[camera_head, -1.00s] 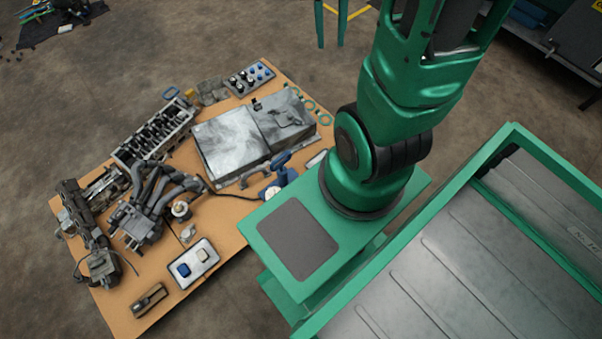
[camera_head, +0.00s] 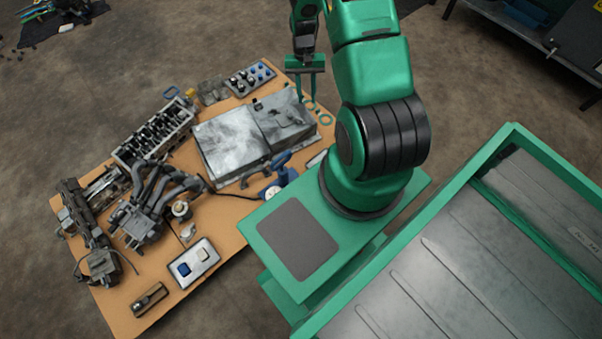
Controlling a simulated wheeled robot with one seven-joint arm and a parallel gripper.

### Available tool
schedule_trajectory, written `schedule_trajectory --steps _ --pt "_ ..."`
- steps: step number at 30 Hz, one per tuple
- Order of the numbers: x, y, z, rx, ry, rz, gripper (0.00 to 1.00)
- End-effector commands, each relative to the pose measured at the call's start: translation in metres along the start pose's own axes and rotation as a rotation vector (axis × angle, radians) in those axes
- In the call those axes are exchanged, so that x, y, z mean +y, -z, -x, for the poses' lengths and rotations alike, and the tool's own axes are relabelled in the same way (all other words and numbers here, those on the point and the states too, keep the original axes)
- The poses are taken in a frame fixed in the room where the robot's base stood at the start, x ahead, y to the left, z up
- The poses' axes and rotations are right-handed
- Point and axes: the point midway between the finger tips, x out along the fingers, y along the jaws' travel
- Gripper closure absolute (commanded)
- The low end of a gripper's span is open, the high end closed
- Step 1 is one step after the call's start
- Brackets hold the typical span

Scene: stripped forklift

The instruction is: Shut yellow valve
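I cannot make out a clear yellow valve. A small yellowish part (camera_head: 189,92) sits at the far edge of the wooden table (camera_head: 238,210), beside a small loop-shaped handle (camera_head: 171,93); both are too small to identify. My gripper (camera_head: 306,92) hangs with its fingers downward near the table's far right corner. The fingers are apart with nothing visible between them. It is right of the yellowish part and appears above the table, near the grey metal box and some teal rings; its exact height is unclear.
The table holds an engine block (camera_head: 155,132), dark manifold pipes (camera_head: 160,190), a grey metal box (camera_head: 225,145), a blue power tool (camera_head: 283,172), a switch tray (camera_head: 194,262) and a knob panel (camera_head: 250,77). Teal rings (camera_head: 325,118) lie at its right edge.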

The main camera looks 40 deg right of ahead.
Motion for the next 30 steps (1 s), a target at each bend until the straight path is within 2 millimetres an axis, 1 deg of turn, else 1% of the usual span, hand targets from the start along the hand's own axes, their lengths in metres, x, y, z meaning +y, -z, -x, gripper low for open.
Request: schedule_trajectory --steps 1,4,5,6,8,9,11,12,15,18,21,26,30 --pt "-0.001 0.001 -0.026 -0.019 0.006 -0.010 0.73" --pt "-0.006 0.003 -0.071 -0.044 0.023 -0.030 0.73" --pt "-0.008 0.003 -0.085 -0.051 0.029 -0.035 0.73" --pt "-0.010 0.002 -0.103 -0.061 0.038 -0.044 0.73" --pt "-0.013 0.000 -0.131 -0.076 0.051 -0.059 0.73" --pt "-0.015 -0.002 -0.149 -0.086 0.058 -0.068 0.73" --pt "-0.017 -0.006 -0.175 -0.100 0.070 -0.082 0.73" --pt "-0.019 -0.010 -0.191 -0.109 0.079 -0.092 0.73" --pt "-0.023 -0.018 -0.226 -0.128 0.098 -0.114 0.73" --pt "-0.026 -0.026 -0.251 -0.140 0.111 -0.130 0.73" --pt "-0.028 -0.031 -0.266 -0.148 0.119 -0.142 0.73" --pt "-0.030 -0.034 -0.279 -0.152 0.124 -0.148 0.73" --pt "-0.032 -0.037 -0.295 -0.153 0.123 -0.148 0.73"
